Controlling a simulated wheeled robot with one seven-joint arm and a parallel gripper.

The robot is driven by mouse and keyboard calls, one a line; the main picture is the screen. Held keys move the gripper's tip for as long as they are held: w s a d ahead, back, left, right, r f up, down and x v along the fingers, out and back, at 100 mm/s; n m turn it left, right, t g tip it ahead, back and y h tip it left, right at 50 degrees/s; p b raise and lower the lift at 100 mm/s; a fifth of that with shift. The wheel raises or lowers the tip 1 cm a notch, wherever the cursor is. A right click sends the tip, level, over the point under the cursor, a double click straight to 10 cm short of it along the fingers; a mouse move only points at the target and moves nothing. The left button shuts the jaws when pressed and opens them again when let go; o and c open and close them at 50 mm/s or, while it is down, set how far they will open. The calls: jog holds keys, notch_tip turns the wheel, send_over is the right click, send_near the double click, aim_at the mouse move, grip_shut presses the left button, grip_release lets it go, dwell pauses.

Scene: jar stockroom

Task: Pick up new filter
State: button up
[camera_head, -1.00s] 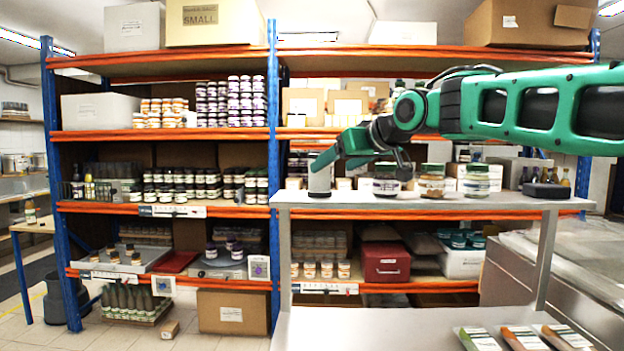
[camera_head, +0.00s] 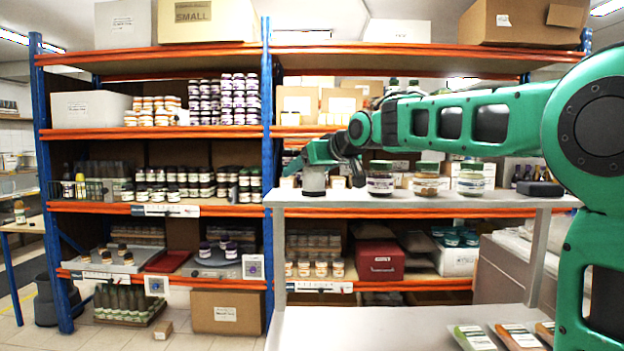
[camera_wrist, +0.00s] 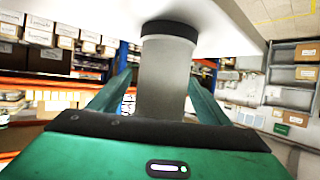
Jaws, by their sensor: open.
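The filter, a grey cylinder with a black ring at its base (camera_head: 314,182), stands upright near the left end of the raised grey shelf. In the wrist view, which is upside down, the filter (camera_wrist: 165,75) fills the middle, its black end against the white surface. My gripper (camera_head: 320,158) is at the filter's upper part. In the wrist view my gripper (camera_wrist: 160,85) is open, with one green finger on each side of the filter. I cannot tell whether either finger touches it.
On the same raised shelf (camera_head: 420,201), three lidded jars (camera_head: 380,180) stand right of the filter, below my arm. A dark flat block (camera_head: 540,188) lies farther right. Packets (camera_head: 475,337) lie on the lower counter. A stocked blue-and-orange rack (camera_head: 266,130) stands behind.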

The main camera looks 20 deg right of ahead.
jog(key=shift+w, duration=0.15)
jog(key=c, duration=1.2)
jog(key=shift+c, duration=0.2)
jog(key=shift+r, duration=0.1)
